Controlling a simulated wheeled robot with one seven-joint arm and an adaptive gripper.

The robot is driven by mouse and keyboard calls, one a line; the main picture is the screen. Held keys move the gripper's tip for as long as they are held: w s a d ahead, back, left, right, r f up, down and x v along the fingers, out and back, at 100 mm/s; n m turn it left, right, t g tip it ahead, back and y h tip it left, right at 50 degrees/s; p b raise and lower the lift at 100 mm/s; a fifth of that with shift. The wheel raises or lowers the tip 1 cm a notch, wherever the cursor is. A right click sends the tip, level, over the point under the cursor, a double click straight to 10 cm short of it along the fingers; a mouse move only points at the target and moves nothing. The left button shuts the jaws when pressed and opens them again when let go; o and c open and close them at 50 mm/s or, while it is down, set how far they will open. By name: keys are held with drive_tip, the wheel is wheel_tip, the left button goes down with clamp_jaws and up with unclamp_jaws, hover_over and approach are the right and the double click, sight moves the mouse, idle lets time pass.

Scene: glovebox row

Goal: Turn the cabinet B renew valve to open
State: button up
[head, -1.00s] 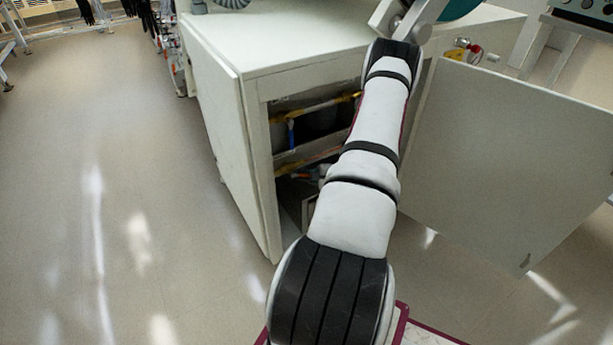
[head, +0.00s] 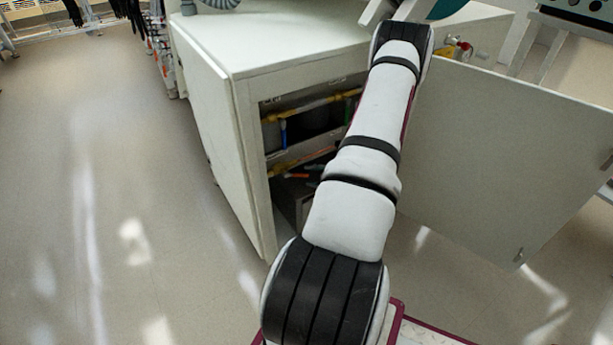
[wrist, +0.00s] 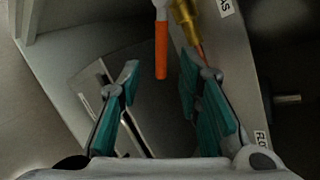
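In the wrist view an orange lever handle (wrist: 161,50) with a white upper end hangs straight down beside a brass fitting (wrist: 184,15). My gripper (wrist: 159,82) has its two teal fingers spread. The lever's lower end shows in the gap between the fingertips, with space on both sides; I cannot tell its depth. A panel label (wrist: 226,8) is cut off, so which valve this is cannot be read. In the head view cabinet (head: 255,150) stands open, with a blue handle (head: 284,134) and orange parts (head: 295,176) inside. My arm hides its right side.
The left cabinet door (head: 205,130) and the large right door (head: 505,160) stand open on either side of my arm. A metal stub (wrist: 287,99) sticks out at right in the wrist view. The floor (head: 110,200) at left is clear.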

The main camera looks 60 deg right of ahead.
sight(296, 175)
drive_tip(key=shift+s+a+r, duration=0.15)
drive_tip(key=shift+s+r, duration=0.15)
drive_tip(key=shift+s, duration=0.25)
drive_tip(key=c, duration=0.7)
drive_tip(key=shift+m, duration=0.5)
clamp_jaws()
drive_tip(key=w+f+m+g+y+p, duration=0.2)
drive_tip(key=w+f+m, duration=0.2)
drive_tip(key=m, duration=1.2)
drive_tip(key=shift+w+a+f+y, duration=0.3)
drive_tip(key=shift+w+f, duration=0.05)
